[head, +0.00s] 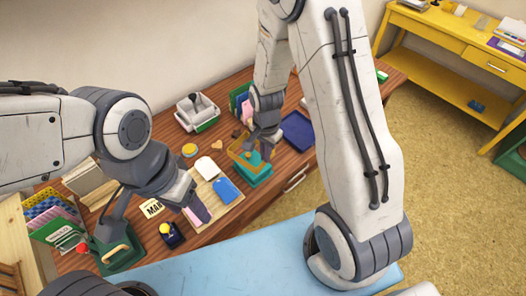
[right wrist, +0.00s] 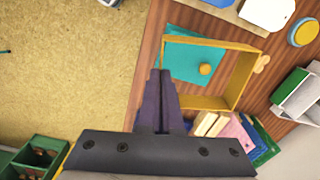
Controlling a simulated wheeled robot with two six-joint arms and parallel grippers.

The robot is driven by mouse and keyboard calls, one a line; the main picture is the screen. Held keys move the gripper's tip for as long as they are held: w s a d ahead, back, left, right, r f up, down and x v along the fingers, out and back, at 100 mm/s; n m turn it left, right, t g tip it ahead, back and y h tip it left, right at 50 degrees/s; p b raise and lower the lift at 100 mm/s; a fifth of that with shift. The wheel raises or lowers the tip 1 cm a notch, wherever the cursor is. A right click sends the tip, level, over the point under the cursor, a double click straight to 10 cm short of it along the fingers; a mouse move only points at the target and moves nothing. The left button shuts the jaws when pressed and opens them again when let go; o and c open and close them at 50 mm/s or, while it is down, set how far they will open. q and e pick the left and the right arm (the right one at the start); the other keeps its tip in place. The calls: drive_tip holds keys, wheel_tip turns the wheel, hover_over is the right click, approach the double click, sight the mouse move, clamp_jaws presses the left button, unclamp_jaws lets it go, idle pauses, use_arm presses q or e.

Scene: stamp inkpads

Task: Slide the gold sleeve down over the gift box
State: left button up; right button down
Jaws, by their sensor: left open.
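The gold sleeve (head: 236,157) is an open rectangular frame, and it also shows in the right wrist view (right wrist: 243,80). My right gripper (head: 266,140) is shut on one wall of it; its fingers (right wrist: 163,85) hide that side in the wrist view. The teal gift box (head: 257,181) stands on the table below the sleeve. In the wrist view the box (right wrist: 188,55) and its round gold knob (right wrist: 205,69) show through the sleeve's opening, towards its left side. The exact height gap is hard to tell. My left gripper (head: 198,208) is open and empty over the table's front.
A light board (head: 228,213) with a blue tag (head: 227,190) lies left of the box. A blue tray (head: 298,130) is to the right. Colored upright items (head: 239,97) and a white-grey container (head: 197,112) stand behind. A stamp (head: 171,236) is near the left gripper.

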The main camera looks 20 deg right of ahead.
drive_tip(key=shift+a+r+m, duration=0.15)
drive_tip(key=shift+m, duration=0.45)
drive_tip(key=shift+a+r+m, duration=0.1)
drive_tip(key=shift+m, duration=0.5)
drive_tip(key=shift+s+a, duration=0.1)
drive_tip(key=b, duration=0.3)
hover_over(263, 180)
drive_tip(key=shift+f, duration=2.45)
drive_tip(key=shift+f+b, duration=0.85)
drive_tip(key=shift+f, duration=0.5)
idle(0.5)
